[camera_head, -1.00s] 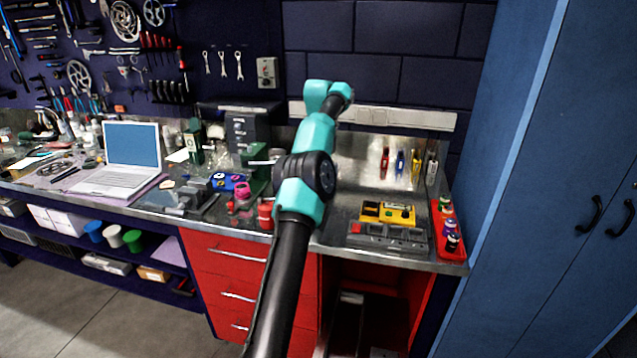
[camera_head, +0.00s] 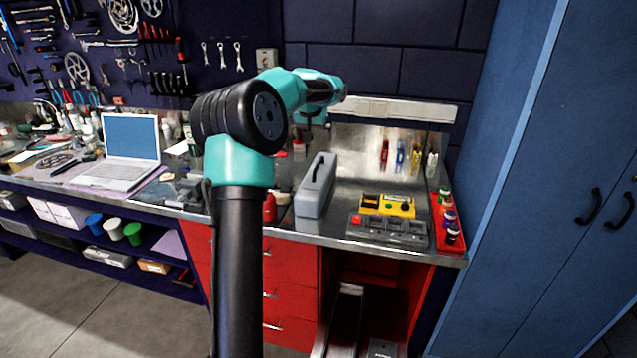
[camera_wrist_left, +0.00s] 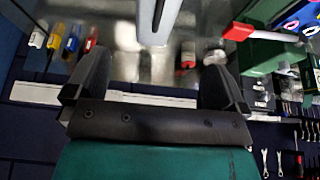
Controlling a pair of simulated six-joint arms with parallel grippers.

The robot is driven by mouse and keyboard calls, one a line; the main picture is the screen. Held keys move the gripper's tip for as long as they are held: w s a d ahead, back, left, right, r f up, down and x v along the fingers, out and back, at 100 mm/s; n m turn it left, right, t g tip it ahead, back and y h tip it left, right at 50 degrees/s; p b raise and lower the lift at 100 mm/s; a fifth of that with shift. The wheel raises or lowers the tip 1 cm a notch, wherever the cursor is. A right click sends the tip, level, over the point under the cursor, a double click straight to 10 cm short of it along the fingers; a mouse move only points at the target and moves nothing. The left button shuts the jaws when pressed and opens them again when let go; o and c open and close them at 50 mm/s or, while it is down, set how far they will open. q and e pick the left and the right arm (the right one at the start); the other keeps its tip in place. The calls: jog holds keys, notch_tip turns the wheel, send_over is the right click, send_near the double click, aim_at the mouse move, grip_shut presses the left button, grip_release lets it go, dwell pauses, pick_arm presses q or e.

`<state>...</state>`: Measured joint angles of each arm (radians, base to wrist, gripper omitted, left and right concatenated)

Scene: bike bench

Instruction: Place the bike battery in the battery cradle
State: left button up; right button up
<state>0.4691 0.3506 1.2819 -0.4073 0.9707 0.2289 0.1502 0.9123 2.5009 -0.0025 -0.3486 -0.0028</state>
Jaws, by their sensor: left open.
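A long grey box with a dark handle strip on top, seemingly the bike battery (camera_head: 315,190), stands on the metal bench in the head view. Its near end faces the front edge. In the left wrist view, the end of a grey body, likely the battery (camera_wrist_left: 158,22), shows at the top between my fingers. My left gripper (camera_wrist_left: 156,68) is open, with nothing seen clamped in it. In the head view my arm hides most of it. I cannot surely identify the battery cradle; a grey block with several recesses and a red part (camera_head: 387,231) lies right of the box.
A yellow case (camera_head: 388,205) sits behind the recessed block. A red tray (camera_head: 446,225) of small bottles stands at the right edge, near the blue cabinet (camera_head: 560,180). A laptop (camera_head: 130,155) is on the left. Bare bench lies behind the yellow case.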

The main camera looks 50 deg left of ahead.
aim_at(319, 165)
pick_arm(q)
jog(key=x, duration=1.2)
jog(key=shift+f, duration=0.1)
jog(key=shift+x, duration=2.6)
jog(key=c, duration=1.5)
jog(key=shift+a+r, duration=0.1)
jog(key=shift+r, duration=0.15)
jog(key=shift+c, duration=1)
